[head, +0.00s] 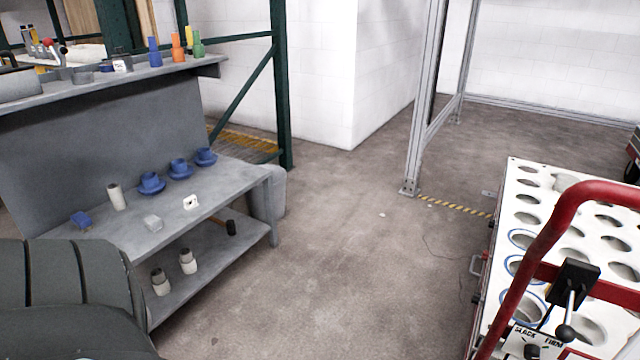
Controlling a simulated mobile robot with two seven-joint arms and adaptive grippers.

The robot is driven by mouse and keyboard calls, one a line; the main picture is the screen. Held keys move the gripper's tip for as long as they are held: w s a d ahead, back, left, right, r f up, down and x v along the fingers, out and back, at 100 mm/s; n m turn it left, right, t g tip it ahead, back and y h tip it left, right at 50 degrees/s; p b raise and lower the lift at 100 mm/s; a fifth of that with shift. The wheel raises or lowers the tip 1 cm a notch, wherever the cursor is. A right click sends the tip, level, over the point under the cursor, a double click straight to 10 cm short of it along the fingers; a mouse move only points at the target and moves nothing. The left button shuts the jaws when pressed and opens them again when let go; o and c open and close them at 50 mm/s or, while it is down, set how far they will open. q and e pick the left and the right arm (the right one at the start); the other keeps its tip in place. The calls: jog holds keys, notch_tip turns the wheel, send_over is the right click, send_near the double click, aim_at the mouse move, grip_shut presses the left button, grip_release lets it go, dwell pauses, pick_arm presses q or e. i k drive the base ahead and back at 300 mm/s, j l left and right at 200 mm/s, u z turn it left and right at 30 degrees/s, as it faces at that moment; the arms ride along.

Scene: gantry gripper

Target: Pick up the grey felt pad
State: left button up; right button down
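A small light grey piece (153,222) lies flat on the bench top (222,204) at the left, near its front edge. It may be the grey felt pad, but it is too small to tell its material. Neither of my grippers shows in the head view, so nothing is seen touching these pieces.
Blue cup-like parts (179,169), a pale cylinder (117,197), a blue block (81,219) and a white part (190,202) share the bench. The lower shelf (212,262) holds pale cylinders. A holed white-topped cart (516,185) with red rails stands right; floor between is clear.

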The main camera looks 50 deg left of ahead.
aim_at(153, 223)
jog(key=u, duration=2.5)
jog(key=i+u, duration=0.3)
jog(key=i+l, duration=0.05)
jog(key=i, duration=0.05)
